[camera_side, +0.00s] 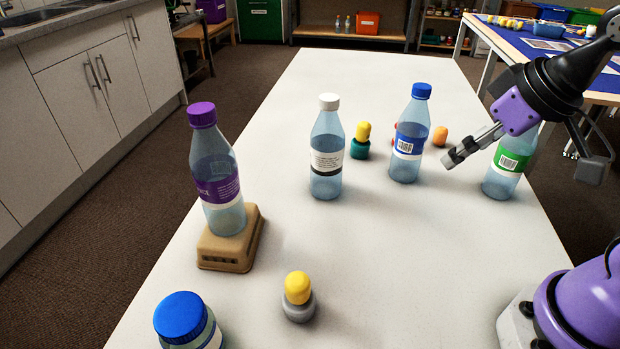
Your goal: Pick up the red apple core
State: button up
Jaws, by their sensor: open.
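No red apple core shows clearly. A small red patch (393,141) shows at the left edge of the blue-capped bottle (406,168), mostly hidden by it; I cannot tell what it is. My gripper (450,158) reaches in from the right above the table, between the blue-capped bottle and the green-labelled bottle (499,186). It is open, and I see nothing between its fingers. An orange rounded thing (440,136) stands behind my gripper.
A white-capped bottle (327,180) and a yellow-and-teal piece (361,148) stand mid-table. A purple-capped bottle (219,190) stands on a brown block (230,255). A yellow-and-grey piece (298,296) and a blue-lidded bottle (182,318) are in front.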

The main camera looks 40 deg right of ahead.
jog(key=w+d+r+h, duration=0.1)
jog(key=w+d+r, duration=0.3)
jog(key=w+d, duration=1.1)
jog(key=w+d+f, duration=0.4)
jog(key=d, duration=0.2)
jog(key=w+f, duration=0.1)
jog(key=f, duration=0.3)
jog(key=w+a+f+n+y, duration=0.1)
jog(key=f, duration=0.3)
jog(key=w+f+n+y, duration=0.1)
jog(key=f, duration=0.3)
jog(key=shift+w+a+f, duration=0.1)
jog(key=shift+w+a, duration=0.05)
jog(key=shift+w, duration=0.15)
jog(key=x, duration=0.5)
jog(key=shift+w+f, duration=0.3)
jog(key=c, duration=1.2)
